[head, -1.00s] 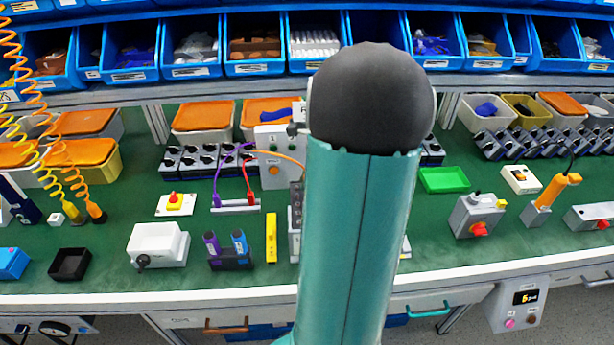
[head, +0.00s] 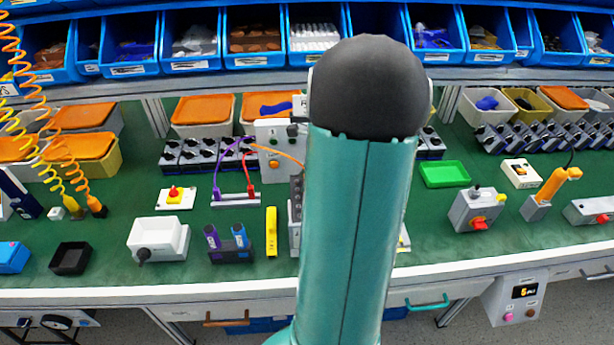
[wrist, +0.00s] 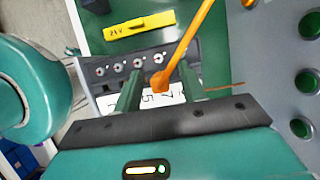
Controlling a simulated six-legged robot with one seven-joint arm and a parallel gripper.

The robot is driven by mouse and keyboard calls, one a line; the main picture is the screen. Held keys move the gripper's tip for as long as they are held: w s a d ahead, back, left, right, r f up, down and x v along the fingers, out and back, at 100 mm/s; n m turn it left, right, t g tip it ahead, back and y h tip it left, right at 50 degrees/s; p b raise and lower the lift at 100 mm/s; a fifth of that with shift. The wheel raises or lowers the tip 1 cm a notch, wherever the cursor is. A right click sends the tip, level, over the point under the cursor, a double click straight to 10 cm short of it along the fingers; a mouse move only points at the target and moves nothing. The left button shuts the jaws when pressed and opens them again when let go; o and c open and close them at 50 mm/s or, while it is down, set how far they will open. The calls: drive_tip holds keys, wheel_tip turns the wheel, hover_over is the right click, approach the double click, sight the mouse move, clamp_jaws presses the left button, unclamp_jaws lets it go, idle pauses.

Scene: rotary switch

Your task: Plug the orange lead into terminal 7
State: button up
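The orange lead (head: 285,157) arcs from the grey panel (head: 276,133) and passes behind my arm. In the wrist view the orange lead (wrist: 195,38) comes down from the top to an orange plug end (wrist: 160,82) between my fingers. My gripper (wrist: 158,70) looks open, with a gap on both sides of the plug. A dark terminal strip (wrist: 118,67) with several round screw terminals lies beyond the fingers. A white label (wrist: 145,101) with printed digits, a 7 and a 5 among them, is partly hidden by the fingers. I cannot tell whether the plug touches a terminal. My arm hides the gripper in the head view.
A yellow block (wrist: 139,25), also in the head view (head: 271,231), lies beside the strip. A grey panel with green buttons (wrist: 308,80) is close on the right in the wrist view. Purple and red leads (head: 234,180) stand left of the panel. A green tray (head: 444,174) is right of my arm.

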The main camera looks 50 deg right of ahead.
drive_tip(key=shift+r, duration=0.1)
drive_tip(key=v, duration=1.3)
drive_tip(key=shift+r, duration=0.3)
drive_tip(key=shift+d, duration=0.1)
idle(0.4)
